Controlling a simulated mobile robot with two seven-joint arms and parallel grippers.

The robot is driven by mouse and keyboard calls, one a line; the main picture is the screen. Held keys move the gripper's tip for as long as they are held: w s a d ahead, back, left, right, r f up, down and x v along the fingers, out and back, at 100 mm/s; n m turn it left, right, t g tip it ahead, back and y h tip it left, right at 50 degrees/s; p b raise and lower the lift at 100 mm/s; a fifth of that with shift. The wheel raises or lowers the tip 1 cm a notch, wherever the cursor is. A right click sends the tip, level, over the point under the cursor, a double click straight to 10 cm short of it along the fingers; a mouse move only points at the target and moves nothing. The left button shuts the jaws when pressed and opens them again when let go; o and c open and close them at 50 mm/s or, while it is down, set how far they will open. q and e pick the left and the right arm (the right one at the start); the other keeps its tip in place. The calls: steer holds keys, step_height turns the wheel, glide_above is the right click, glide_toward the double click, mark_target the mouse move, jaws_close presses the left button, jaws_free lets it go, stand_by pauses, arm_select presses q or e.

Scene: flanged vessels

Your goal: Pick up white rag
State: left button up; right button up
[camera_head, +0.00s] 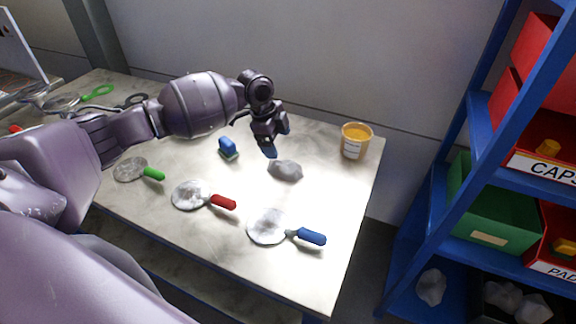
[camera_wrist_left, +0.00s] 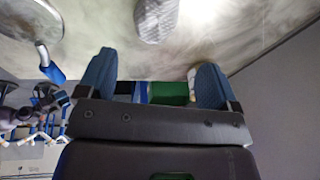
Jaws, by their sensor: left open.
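The white rag (camera_head: 285,170) is a small crumpled greyish-white lump on the light marbled table, just below my left gripper in the head view. It also shows at the top of the left wrist view (camera_wrist_left: 157,18), beyond the fingertips and apart from them. My left gripper (camera_head: 275,140) has blue fingers; in the left wrist view the fingers (camera_wrist_left: 155,80) are spread wide with nothing held between them. The gripper is above the table, behind the rag. My right gripper is not in view.
Round-headed tools with blue (camera_head: 312,237), red (camera_head: 222,201) and green (camera_head: 154,174) handles lie in front and to the left. A blue brush-like block (camera_head: 228,148) and an orange-filled tub (camera_head: 355,141) stand near the rag. A blue shelf (camera_head: 432,180) with bins is at right.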

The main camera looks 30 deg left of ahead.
arm_select(q)
steer(key=x, duration=0.3)
steer(key=shift+d+f, duration=0.1)
steer(key=shift+f, duration=0.25)
steer(key=shift+x, duration=2.75)
steer(key=shift+s, duration=0.15)
steer(key=c, duration=1)
steer(key=shift+a, duration=0.2)
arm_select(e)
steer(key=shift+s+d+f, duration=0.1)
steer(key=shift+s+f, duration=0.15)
arm_select(q)
steer(key=shift+r, duration=0.1)
steer(key=shift+r, duration=0.3)
step_height(320, 180, up, 9)
step_height(320, 180, up, 10)
glide_above(286, 165)
steer(key=shift+s+a+r, duration=0.1)
steer(key=shift+a, duration=0.05)
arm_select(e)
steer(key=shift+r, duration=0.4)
